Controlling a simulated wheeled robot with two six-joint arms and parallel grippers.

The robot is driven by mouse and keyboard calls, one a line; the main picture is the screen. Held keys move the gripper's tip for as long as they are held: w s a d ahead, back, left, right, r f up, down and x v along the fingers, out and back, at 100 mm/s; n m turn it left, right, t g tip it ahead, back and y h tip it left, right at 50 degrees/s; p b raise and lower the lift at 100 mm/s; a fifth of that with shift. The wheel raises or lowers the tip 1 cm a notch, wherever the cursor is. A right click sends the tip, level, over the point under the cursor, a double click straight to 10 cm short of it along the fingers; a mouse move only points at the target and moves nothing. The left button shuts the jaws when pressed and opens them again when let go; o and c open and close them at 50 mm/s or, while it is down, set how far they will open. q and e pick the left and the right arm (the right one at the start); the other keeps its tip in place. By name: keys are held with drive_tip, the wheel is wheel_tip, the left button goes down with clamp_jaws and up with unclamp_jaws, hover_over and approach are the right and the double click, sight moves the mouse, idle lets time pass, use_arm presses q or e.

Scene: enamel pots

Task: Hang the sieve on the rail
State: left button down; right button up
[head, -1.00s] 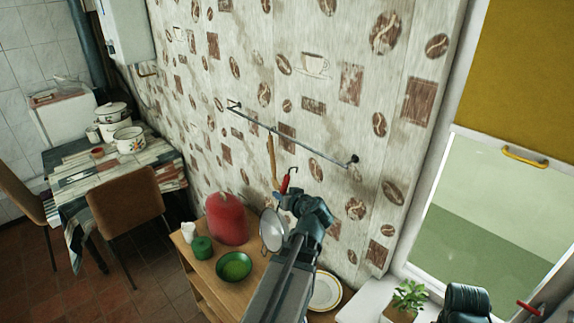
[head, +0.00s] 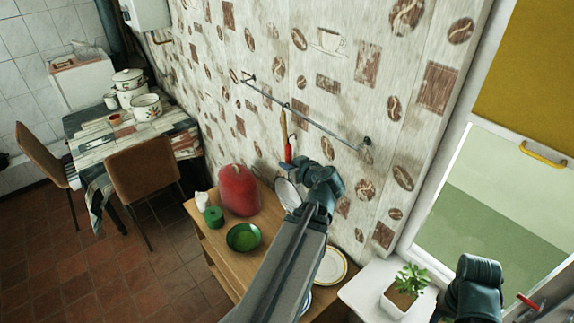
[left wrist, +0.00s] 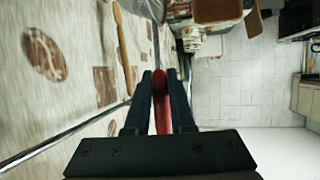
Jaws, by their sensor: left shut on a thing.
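My left gripper (head: 305,168) is shut on the red handle (head: 288,152) of the sieve. The handle also shows between the fingers in the left wrist view (left wrist: 162,105). The sieve's pale round bowl (head: 287,194) hangs below, partly hidden by my wrist. The dark rail (head: 325,125) runs along the patterned wall; in the picture the handle's upper end is below it. The rail also crosses the lower left of the left wrist view (left wrist: 60,146). I cannot tell how far the handle is from the rail. My right gripper's fingers do not show.
A wooden-handled utensil (head: 283,127) hangs from the rail close to the sieve's handle. Below, a wooden shelf unit (head: 222,255) bears a red container (head: 238,190), a green bowl (head: 243,237) and a white plate (head: 331,266). The rail's right part is bare.

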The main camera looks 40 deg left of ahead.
use_arm(q)
drive_tip(key=w+d+f+b, duration=0.1)
drive_tip(key=w+f+b, duration=0.1)
drive_tip(key=w, duration=1.1)
drive_tip(key=shift+w+d+f, duration=0.15)
drive_tip(key=shift+w+d, duration=0.15)
drive_tip(key=shift+d, duration=0.05)
idle(1.4)
drive_tip(key=c, duration=0.7)
unclamp_jaws()
drive_tip(key=shift+s, duration=0.15)
